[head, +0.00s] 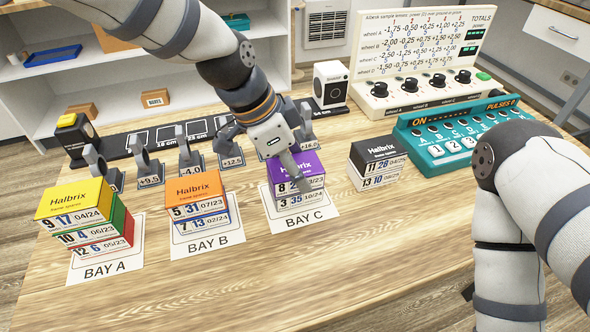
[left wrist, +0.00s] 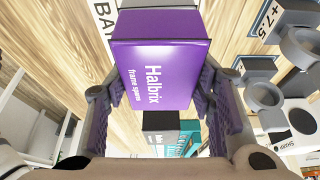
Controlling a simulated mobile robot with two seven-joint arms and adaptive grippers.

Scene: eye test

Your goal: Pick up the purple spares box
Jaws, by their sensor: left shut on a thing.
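The purple spares box (head: 283,163) is on top of the stack on the BAY C card (head: 305,223). Another box with a white label (head: 297,199) is under it, and I see no clear gap between the two. My left gripper (head: 300,168) comes down over the purple box and is shut on it. In the left wrist view the purple box (left wrist: 160,75) with its Halbrix lettering sits between the two fingers (left wrist: 162,98), one on each side. Part of the box is hidden by the gripper in the head view. My right arm shows at the right; its gripper is out of frame.
BAY B holds an orange box (head: 193,187) on a blue one. BAY A holds a yellow box (head: 75,199) over green and red ones. A black Halbrix box (head: 377,160) stands right of BAY C. Grey ring stands (head: 148,165) and a teal console (head: 462,140) are behind. The front table is clear.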

